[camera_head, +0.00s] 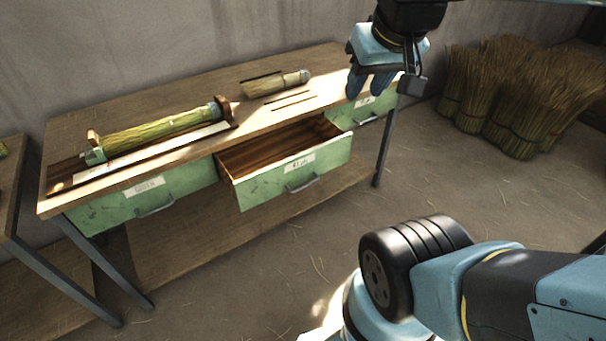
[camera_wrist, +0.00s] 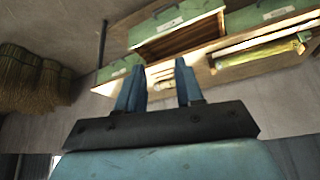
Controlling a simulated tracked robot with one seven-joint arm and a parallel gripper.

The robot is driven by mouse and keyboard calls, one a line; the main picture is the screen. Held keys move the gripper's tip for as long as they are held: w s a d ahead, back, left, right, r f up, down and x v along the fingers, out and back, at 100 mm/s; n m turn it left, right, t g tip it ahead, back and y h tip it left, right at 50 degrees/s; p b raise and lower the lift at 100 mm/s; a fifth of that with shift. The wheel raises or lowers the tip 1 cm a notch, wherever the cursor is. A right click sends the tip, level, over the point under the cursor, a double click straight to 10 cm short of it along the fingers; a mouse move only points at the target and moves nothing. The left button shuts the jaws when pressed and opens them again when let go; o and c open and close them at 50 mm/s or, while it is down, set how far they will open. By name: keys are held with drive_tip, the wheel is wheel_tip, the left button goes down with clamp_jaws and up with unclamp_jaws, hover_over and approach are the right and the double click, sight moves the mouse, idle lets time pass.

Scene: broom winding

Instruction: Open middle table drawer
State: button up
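The middle drawer (camera_head: 294,176) of the wooden table (camera_head: 190,85) is green with a white label and a metal handle (camera_head: 303,184). It is pulled out well past the other drawers, and its brown inside looks empty. In the wrist view the drawer (camera_wrist: 178,24) also stands out, near the top and upside down. My gripper (camera_head: 369,95) is above the table's right end, up and to the right of the drawer, and apart from its handle. In the wrist view the two blue fingers (camera_wrist: 158,85) are spread with nothing between them.
A left drawer (camera_head: 145,195) and a right drawer (camera_head: 362,108) are shut. A long straw bundle (camera_head: 155,133) lies in a holder on the tabletop, and a shorter bundle (camera_head: 277,83) lies behind. Upright straw sheaves (camera_head: 515,95) stand at right.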

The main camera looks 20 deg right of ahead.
drive_tip(key=shift+w, duration=0.1)
drive_tip(key=w+d+f+g+y, duration=0.1)
drive_tip(key=w+f+g+y, duration=0.6)
drive_tip(key=w+f, duration=1.1)
drive_tip(key=w+d+f+m+t+y, duration=0.1)
drive_tip(key=w+d+f+y, duration=0.15)
drive_tip(key=f, duration=0.55)
drive_tip(key=w+d+f+m+t+y, duration=0.1)
drive_tip(key=d+f+m+y, duration=0.15)
drive_tip(key=f, duration=0.55)
drive_tip(key=m+t+y, duration=0.3)
drive_tip(key=t, duration=0.4)
approach(306, 185)
drive_tip(key=x, duration=1)
drive_tip(key=shift+w+f, duration=0.3)
drive_tip(key=shift+f, duration=0.05)
